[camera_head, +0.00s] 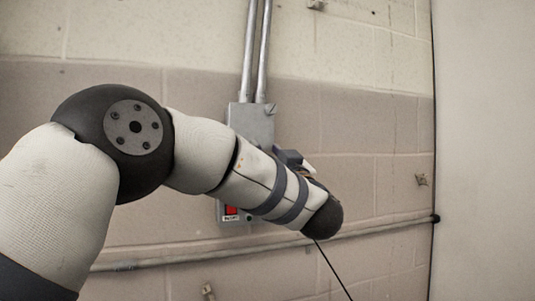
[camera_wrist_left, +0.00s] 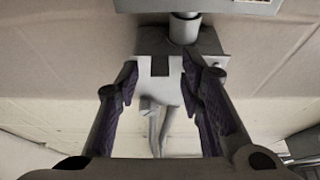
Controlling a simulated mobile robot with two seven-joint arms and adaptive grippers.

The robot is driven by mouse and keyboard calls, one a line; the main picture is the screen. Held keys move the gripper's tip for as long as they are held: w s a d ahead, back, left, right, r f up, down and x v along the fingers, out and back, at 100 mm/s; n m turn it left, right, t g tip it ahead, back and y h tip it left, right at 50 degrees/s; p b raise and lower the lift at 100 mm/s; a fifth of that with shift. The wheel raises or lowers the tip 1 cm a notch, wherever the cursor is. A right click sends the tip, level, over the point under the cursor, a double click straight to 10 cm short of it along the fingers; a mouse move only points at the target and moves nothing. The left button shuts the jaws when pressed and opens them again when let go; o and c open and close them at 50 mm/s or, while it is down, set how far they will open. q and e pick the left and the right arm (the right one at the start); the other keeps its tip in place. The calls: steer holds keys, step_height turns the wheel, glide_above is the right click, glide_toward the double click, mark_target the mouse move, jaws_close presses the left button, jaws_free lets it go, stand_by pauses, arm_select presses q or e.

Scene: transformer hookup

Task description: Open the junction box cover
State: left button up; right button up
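The junction box (camera_head: 252,122) is a grey metal box fixed to the block wall, with a small latch or screw at its upper right corner. My left arm crosses in front of its lower part in the head view. My left gripper (camera_wrist_left: 160,80) is open, with one dark finger on each side of the grey box (camera_wrist_left: 212,42) in the left wrist view. A pale plate with a dark notch shows between the fingers; I cannot tell whether the fingers touch it. The gripper's fingertips are hidden behind my arm in the head view. My right gripper is not in view.
Two metal conduits (camera_head: 256,50) run up from the box. A switch box with a red part (camera_head: 231,210) is below it, partly hidden by my arm. A horizontal pipe (camera_head: 385,232) runs along the wall. The wall right of my arm is mostly clear.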

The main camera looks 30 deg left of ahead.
arm_select(q)
jaws_close()
